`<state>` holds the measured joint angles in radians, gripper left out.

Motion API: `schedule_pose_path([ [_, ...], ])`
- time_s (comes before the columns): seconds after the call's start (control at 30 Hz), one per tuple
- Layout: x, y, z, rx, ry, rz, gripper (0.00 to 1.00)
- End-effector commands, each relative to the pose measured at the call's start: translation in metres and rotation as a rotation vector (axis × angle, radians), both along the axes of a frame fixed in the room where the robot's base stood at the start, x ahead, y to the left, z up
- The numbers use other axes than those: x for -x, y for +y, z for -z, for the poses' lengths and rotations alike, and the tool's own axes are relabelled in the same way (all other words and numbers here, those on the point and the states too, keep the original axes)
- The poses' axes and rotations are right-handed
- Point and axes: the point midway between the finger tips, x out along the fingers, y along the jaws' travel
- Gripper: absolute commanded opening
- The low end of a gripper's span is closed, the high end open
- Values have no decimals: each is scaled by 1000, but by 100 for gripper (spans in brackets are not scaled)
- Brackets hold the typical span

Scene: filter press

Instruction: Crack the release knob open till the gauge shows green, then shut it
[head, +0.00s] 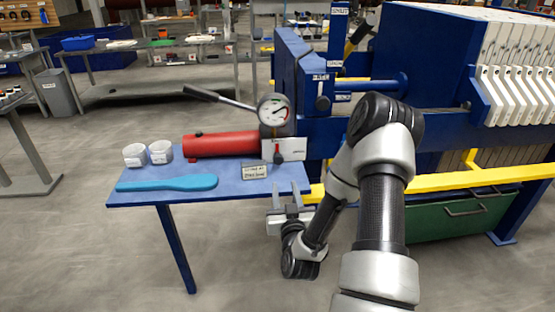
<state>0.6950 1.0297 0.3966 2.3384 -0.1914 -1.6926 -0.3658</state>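The round white gauge (274,110) stands above the right end of a red cylinder (222,144) on a blue shelf. Its face has red and dark marks, but the needle's exact reading is too small to tell. Below it, a small red and dark part that looks like the release knob (278,153) sits at a pale plate (294,149). How far it is turned cannot be told. My gripper (288,190) is at the shelf's front right edge, below and in front of the knob. Its two fingers are apart with nothing between them, and it touches neither knob nor gauge.
A black lever (218,97) reaches left from beside the gauge. The blue press frame (440,60) and a yellow rail (470,180) stand right.

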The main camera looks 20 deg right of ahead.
Motion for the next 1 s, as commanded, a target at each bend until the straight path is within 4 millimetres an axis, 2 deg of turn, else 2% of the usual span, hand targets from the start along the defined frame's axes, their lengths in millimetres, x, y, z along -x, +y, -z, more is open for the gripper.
schedule_pose_path([
  [0.17, -28, -9, -1, 2, -3, 1, 36],
  [0.5, -100, -29, -1, 1, -3, 2, 36],
  [0.7, -136, -40, 0, 1, -1, 1, 36],
  [0.83, -152, -43, -1, 1, -1, 0, 36],
  [1.0, -160, -46, 0, 1, 1, -1, 36],
])
